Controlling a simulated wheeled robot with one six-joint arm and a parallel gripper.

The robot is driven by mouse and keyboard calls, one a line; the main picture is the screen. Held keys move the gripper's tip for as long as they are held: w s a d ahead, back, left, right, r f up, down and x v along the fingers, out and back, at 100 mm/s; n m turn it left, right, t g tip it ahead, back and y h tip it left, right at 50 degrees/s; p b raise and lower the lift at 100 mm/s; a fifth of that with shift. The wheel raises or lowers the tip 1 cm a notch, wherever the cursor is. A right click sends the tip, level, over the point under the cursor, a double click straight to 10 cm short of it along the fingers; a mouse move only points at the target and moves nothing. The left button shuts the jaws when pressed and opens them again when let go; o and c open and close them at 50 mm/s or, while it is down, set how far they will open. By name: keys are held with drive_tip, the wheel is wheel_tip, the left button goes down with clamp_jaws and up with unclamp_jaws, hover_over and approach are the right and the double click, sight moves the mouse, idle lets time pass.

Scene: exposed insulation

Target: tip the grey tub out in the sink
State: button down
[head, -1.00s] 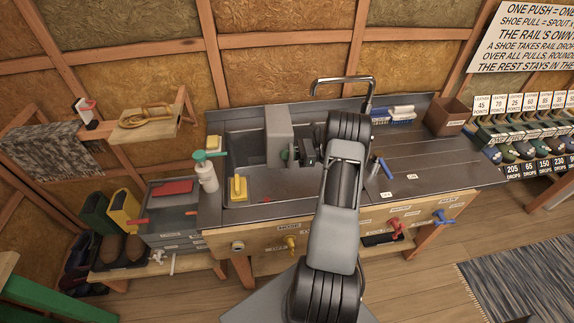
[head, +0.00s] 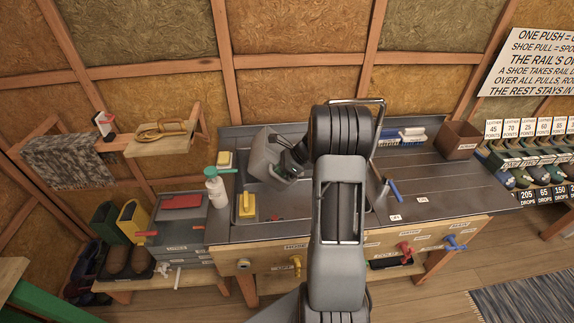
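The grey tub (head: 263,153) is held over the left part of the sink (head: 268,205) and is tilted in the head view. My gripper (head: 289,158) is at the tub's right side and appears shut on it; the fingertips are small and partly hidden. I cannot see into the tub, nor whether anything is coming out of it. The tub hides the back of the sink, and my arm covers the sink's right side.
The tap (head: 378,120) rises behind my arm. Blue brushes (head: 403,136) and a brown box (head: 456,140) stand at the back right.

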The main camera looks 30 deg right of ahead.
sight(274, 180)
drive_tip(key=shift+w+a+r+g+h+p, duration=0.25)
drive_tip(key=shift+a+r+g+h+p, duration=0.25)
drive_tip(key=shift+h+p, duration=0.4)
drive_tip(key=h+p, duration=0.1)
drive_tip(key=p, duration=0.1)
drive_tip(key=f+g+h+p, duration=0.1)
drive_tip(key=p, duration=0.2)
drive_tip(key=shift+w+a+f+g+h, duration=0.15)
drive_tip(key=shift+f+g+h, duration=0.15)
wheel_tip(274, 180, down, 2)
drive_tip(key=shift+f+g+h, duration=0.15)
drive_tip(key=shift+g+h, duration=0.25)
drive_tip(key=shift+h, duration=0.4)
drive_tip(key=shift+f+g+h, duration=0.4)
drive_tip(key=shift+f+h, duration=0.1)
drive_tip(key=shift+h, duration=0.3)
drive_tip(key=shift+d+r, duration=0.2)
drive_tip(key=shift+r, duration=1.35)
